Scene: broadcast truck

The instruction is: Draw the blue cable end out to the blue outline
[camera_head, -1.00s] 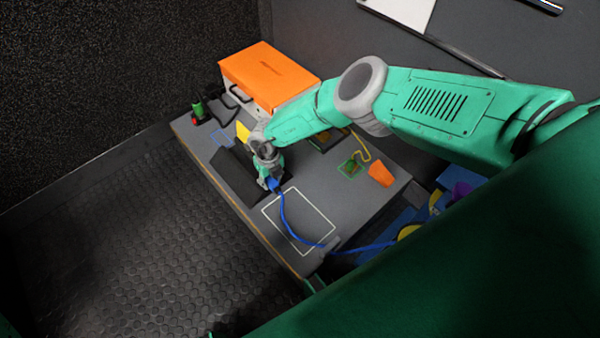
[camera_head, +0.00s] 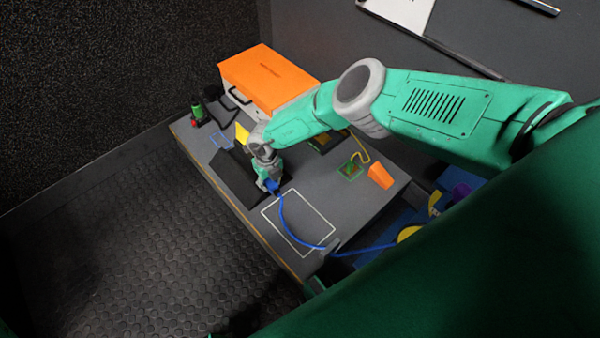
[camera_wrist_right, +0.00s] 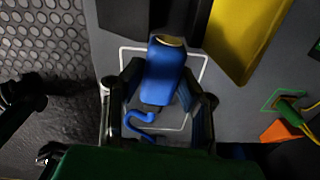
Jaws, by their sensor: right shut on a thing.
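My right gripper (camera_head: 270,184) is shut on the blue cable end (camera_wrist_right: 163,72), a blue plug-like piece between the two dark fingers in the right wrist view. It is held above the table, near the white outline and beside the black sloped block. The blue cable (camera_head: 287,224) hangs from the gripper, curves over the white outline and runs right through a grey guide at the table edge. The blue outline (camera_head: 221,138) lies at the table's far left, beyond the black block and away from the gripper. My left gripper is not clearly in view.
The black sloped block (camera_head: 236,178) and a yellow piece (camera_head: 242,132) stand between gripper and blue outline. An orange-topped box (camera_head: 267,77) is at the back. A green-outlined patch (camera_head: 350,169) and orange piece (camera_head: 380,176) are at right.

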